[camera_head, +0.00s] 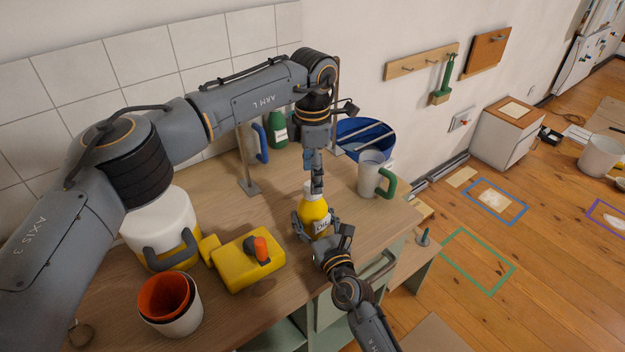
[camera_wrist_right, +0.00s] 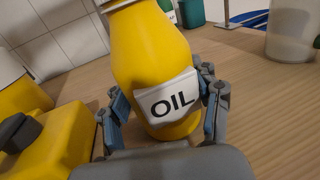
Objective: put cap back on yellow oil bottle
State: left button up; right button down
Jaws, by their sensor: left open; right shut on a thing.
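The yellow oil bottle (camera_head: 314,211) stands upright on the wooden worktop, with a white "OIL" label. It fills the right wrist view (camera_wrist_right: 150,62). My right gripper (camera_head: 322,229) is shut around its lower body, one finger on each side (camera_wrist_right: 163,115). A white part (camera_head: 309,188) shows at the bottle's top; I cannot tell cap from neck there. My left gripper (camera_head: 317,184) points down right at this top, with its jaws open. It partly hides the top, so I cannot tell whether a cap is seated. The top is mostly cut off in the right wrist view.
A yellow canister (camera_head: 245,262) and an orange-lined cup (camera_head: 170,304) stand left. A white mug with green handle (camera_head: 371,175) stands right. Behind are a green bottle (camera_head: 277,129) and a blue bucket (camera_head: 362,132). The worktop's front edge is close to my right gripper.

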pick_arm(q)
jog(key=shift+r, duration=0.75)
jog(key=n, duration=0.1)
jog(key=r+n, duration=0.1)
jog(key=n, duration=0.2)
jog(key=shift+r, duration=0.3)
jog(key=n, duration=0.1)
jog(key=r+n, duration=0.1)
jog(key=n, duration=0.1)
jog(key=r+n, duration=0.1)
jog(key=n, duration=0.1)
jog(key=shift+f, duration=0.1)
jog(key=shift+f, duration=4)
jog(key=c, duration=1.3)
